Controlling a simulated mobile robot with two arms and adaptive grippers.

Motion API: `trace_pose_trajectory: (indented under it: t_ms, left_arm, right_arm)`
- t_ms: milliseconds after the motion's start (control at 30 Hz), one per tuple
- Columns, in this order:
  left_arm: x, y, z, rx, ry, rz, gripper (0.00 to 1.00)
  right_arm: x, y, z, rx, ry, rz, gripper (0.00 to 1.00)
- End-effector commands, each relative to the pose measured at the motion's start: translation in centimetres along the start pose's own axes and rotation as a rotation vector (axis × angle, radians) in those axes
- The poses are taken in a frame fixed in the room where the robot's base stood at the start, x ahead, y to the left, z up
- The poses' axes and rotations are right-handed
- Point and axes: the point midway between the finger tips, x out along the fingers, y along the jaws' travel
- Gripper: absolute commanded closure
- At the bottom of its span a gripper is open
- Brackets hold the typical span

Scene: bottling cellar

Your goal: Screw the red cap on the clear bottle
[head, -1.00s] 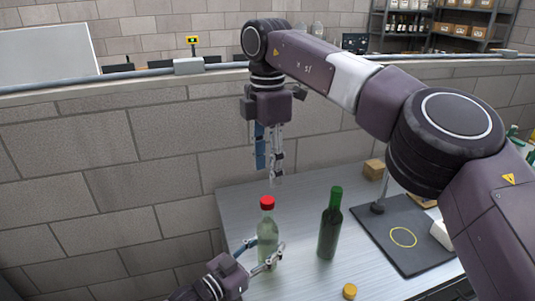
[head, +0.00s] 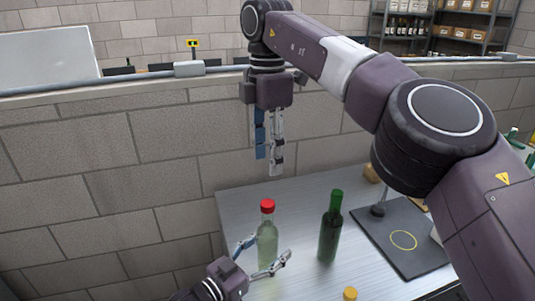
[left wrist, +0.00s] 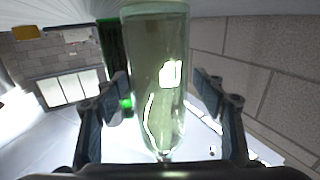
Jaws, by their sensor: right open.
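The clear bottle (head: 267,245) stands upright on the metal table. The red cap (head: 267,206) sits on top of its neck. My left gripper (head: 269,254) is low at the bottle, with its fingers open on either side. In the left wrist view the bottle (left wrist: 158,75) stands between the spread fingers, with a clear gap at the right finger; the cap is out of that frame. My right gripper (head: 269,165) points down above the cap, clear of it. Its fingers are open and empty.
A green bottle (head: 329,235) stands just right of the clear one. A yellow cap (head: 350,294) lies near the front. A dark mat (head: 415,255) with a yellow ring lies at the right. A block wall (head: 110,170) rises behind the table (head: 300,197).

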Motion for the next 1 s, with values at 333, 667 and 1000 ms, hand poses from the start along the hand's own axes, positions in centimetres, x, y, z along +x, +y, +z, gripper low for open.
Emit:
trace_pose_trajectory:
  t_ms: [333, 667, 1000]
  left_arm:
    - [-1.0, -0.1, 0.2, 0.0, -0.002, -0.001, 0.37]
    - [-7.7, -0.1, 0.2, 0.0, -0.004, -0.001, 0.37]
    - [-11.8, 0.0, 0.1, -0.001, -0.002, 0.0, 0.37]
  right_arm:
    - [0.0, 0.0, 0.0, 0.0, 0.0, 0.0, 0.56]
    - [0.0, 0.0, 0.0, 0.0, 0.0, 0.0, 0.56]
    - [0.0, 0.0, 0.0, 0.0, 0.0, 0.0, 0.56]
